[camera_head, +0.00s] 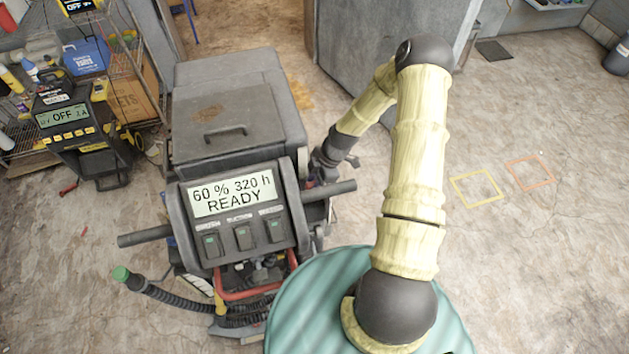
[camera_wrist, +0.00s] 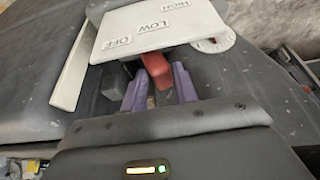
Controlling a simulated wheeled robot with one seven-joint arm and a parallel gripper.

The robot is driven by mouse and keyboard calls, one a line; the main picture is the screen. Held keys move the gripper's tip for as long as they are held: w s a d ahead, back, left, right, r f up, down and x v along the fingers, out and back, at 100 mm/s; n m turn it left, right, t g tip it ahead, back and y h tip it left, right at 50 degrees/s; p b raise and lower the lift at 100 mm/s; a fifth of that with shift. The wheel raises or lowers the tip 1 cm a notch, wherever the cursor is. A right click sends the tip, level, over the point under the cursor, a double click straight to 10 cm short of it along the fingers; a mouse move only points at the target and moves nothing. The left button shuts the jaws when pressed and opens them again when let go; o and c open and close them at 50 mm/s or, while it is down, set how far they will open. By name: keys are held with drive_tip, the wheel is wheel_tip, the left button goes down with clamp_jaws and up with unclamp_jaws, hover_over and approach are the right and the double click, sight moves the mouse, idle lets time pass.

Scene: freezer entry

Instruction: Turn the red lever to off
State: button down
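The red lever (camera_wrist: 155,66) shows in the wrist view, below a white plate (camera_wrist: 150,25) marked OFF, LOW and HIGH. It lies nearest to the LOW mark, with OFF to its left. My gripper (camera_wrist: 158,76) has its two purple fingers apart, one on each side of the lever's red end. Gaps show between the fingers and the lever, and I cannot tell whether either finger touches it. In the head view my arm reaches down to the right side of the grey machine (camera_head: 230,125); the lever is hidden there.
The machine's display (camera_head: 234,193) reads "60 % 320 h READY". A grey handle bar (camera_head: 330,191) sticks out on its right, close to my wrist. A shelf rack and a black device (camera_head: 80,120) reading OFF stand at left.

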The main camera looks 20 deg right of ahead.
drive_tip(key=shift+a, duration=0.15)
drive_tip(key=w+b, duration=0.3)
drive_tip(key=shift+w+r+b, duration=0.2)
drive_tip(key=shift+w+b, duration=0.15)
drive_tip(key=shift+w, duration=0.2)
drive_tip(key=c, duration=1.6)
unclamp_jaws()
drive_tip(key=shift+w, duration=0.1)
drive_tip(key=o, duration=0.5)
drive_tip(key=shift+w+f, duration=0.15)
drive_tip(key=shift+w, duration=0.15)
drive_tip(key=b+v, duration=0.3)
drive_tip(key=v, duration=1.4)
drive_tip(key=shift+s+r, duration=0.15)
drive_tip(key=shift+r, duration=0.15)
